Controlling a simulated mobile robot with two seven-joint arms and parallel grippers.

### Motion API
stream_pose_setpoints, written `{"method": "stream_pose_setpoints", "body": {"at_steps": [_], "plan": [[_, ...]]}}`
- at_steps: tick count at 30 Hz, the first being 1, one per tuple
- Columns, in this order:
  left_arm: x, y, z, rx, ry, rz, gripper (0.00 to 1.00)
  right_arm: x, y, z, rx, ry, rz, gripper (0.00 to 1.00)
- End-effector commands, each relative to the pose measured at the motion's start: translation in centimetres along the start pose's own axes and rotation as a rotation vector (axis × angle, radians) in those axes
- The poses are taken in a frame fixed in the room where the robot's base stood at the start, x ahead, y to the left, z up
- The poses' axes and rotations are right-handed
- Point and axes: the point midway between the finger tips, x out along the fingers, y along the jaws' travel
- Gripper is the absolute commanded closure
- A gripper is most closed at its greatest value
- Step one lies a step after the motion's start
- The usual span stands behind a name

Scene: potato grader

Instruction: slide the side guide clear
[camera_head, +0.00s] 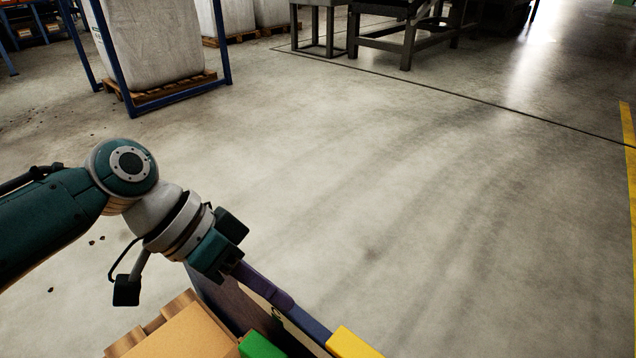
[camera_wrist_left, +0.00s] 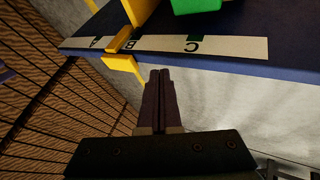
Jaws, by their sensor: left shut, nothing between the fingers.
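A yellow piece (camera_wrist_left: 123,42) straddles the blue rail (camera_wrist_left: 285,71) in the left wrist view, at the letter B of a pale strip marked A, B and C. A green block (camera_wrist_left: 196,5) sits behind the rail near C. In the head view the yellow piece (camera_head: 352,343), the green block (camera_head: 262,346) and the blue rail (camera_head: 308,326) show at the bottom edge. I cannot tell for sure which part is the side guide. My left gripper (camera_head: 284,299) is shut and empty, its fingertips (camera_wrist_left: 160,76) beside the yellow piece's lower tab, seemingly apart from it.
Brown board and wooden slats (camera_head: 185,335) lie below my left gripper. Open concrete floor (camera_head: 420,200) lies beyond. A white bulk bag (camera_head: 150,45) in a blue frame stands at the back left, dark metal stands (camera_head: 405,35) at the back.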

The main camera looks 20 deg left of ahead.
Motion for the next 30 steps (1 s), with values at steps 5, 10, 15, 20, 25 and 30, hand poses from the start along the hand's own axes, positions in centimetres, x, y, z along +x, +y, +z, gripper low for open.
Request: {"method": "stream_pose_setpoints", "body": {"at_steps": [5,10,15,20,25,30], "plan": [[2.9,1.2,0.0,0.004,0.001,0.003,1.00,1.4,-0.1,0.5,0.002,-0.002,-0.002,0.00],[3.7,2.9,0.0,0.002,0.000,0.000,1.00,1.5,-0.2,0.5,0.004,-0.001,-0.003,0.00],[4.0,3.5,0.0,0.001,0.000,-0.002,1.00,1.6,-0.2,0.5,0.004,0.000,-0.003,0.00],[4.0,3.5,0.0,0.001,0.000,-0.002,1.00,1.6,-0.1,0.5,0.004,0.000,-0.003,0.00],[4.0,3.6,0.0,0.000,-0.001,-0.002,1.00,1.5,-0.1,0.5,0.004,0.001,-0.003,0.00],[4.3,4.8,0.0,0.000,-0.002,0.002,1.00,0.8,-0.1,0.2,0.004,0.001,-0.003,0.00]]}}
